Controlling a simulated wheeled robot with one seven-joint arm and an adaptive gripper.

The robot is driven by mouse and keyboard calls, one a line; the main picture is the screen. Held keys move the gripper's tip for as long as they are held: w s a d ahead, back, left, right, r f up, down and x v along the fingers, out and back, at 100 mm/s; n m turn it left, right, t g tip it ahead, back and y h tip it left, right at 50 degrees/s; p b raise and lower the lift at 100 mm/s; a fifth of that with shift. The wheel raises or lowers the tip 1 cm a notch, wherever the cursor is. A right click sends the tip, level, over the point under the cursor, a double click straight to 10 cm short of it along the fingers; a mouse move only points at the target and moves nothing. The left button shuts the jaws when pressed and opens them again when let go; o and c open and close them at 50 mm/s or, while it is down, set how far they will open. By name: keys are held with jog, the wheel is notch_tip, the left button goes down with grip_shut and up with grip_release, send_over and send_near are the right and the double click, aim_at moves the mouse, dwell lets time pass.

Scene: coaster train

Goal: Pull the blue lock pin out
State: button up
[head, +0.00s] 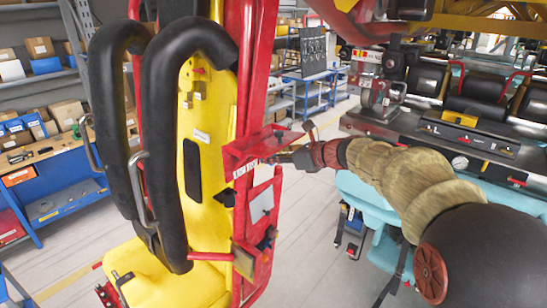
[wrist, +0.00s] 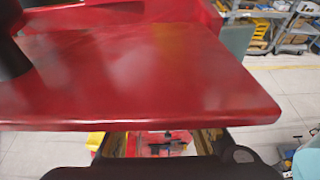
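No blue lock pin can be made out in either view. In the head view, my gripper (head: 280,159) is small and dark at the end of my arm, close to the red bracket (head: 243,160) on the side of the yellow seat (head: 203,130). Whether it touches the bracket cannot be told. In the wrist view, a flat red plate (wrist: 140,75) fills the upper middle. Dark parts of my gripper show below the plate's near edge, and the fingertips are hidden behind it. I cannot see anything held.
Black padded restraints (head: 180,120) with metal handles stand left of the bracket. Black and teal train cars (head: 455,135) stand on the right. A blue workbench (head: 55,190) is at the far left.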

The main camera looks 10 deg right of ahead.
jog(key=c, duration=0.6)
grip_shut()
jog(key=shift+c, duration=0.2)
grip_release()
grip_shut()
